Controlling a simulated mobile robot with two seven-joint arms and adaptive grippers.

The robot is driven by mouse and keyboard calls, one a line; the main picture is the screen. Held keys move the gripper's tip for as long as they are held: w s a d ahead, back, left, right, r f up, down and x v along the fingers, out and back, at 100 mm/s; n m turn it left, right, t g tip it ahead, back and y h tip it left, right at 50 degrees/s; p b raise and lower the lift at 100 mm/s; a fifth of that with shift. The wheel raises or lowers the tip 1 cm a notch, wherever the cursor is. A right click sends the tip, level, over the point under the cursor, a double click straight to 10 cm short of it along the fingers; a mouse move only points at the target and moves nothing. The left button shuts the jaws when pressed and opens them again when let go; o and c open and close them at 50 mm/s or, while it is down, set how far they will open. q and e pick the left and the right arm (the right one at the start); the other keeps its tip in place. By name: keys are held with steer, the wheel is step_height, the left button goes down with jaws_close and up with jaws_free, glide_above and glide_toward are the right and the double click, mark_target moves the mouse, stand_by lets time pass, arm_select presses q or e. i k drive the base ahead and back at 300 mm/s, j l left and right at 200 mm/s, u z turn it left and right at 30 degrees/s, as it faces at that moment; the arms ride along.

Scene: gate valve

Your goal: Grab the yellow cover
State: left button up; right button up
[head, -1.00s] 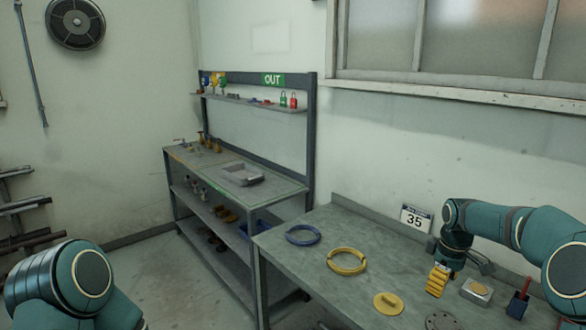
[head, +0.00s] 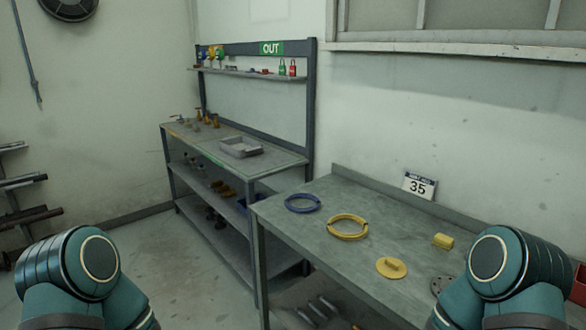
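Several yellow things lie on the near bench, and I cannot tell for certain which one is the cover. A flat round yellow disc with a raised bar on top (head: 392,267) lies near the front edge. A yellow ring (head: 347,227) lies left of and behind it. A small yellow block (head: 443,241) lies behind and right of the disc. Only the upper parts of my two arms show, at the lower left and lower right. Both of my grippers are out of view, so their state is hidden.
A blue ring (head: 302,203) lies at the bench's left end. A grey disc (head: 437,286) is partly hidden by my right arm. A second bench holds a grey tray (head: 241,147). Bare bench top (head: 320,258) lies left of the disc.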

mark_target(392, 269)
steer(key=i+j, duration=0.3)
steer(key=i, duration=0.15)
steer(key=i+j+z, duration=0.6)
steer(key=i+j, duration=0.1)
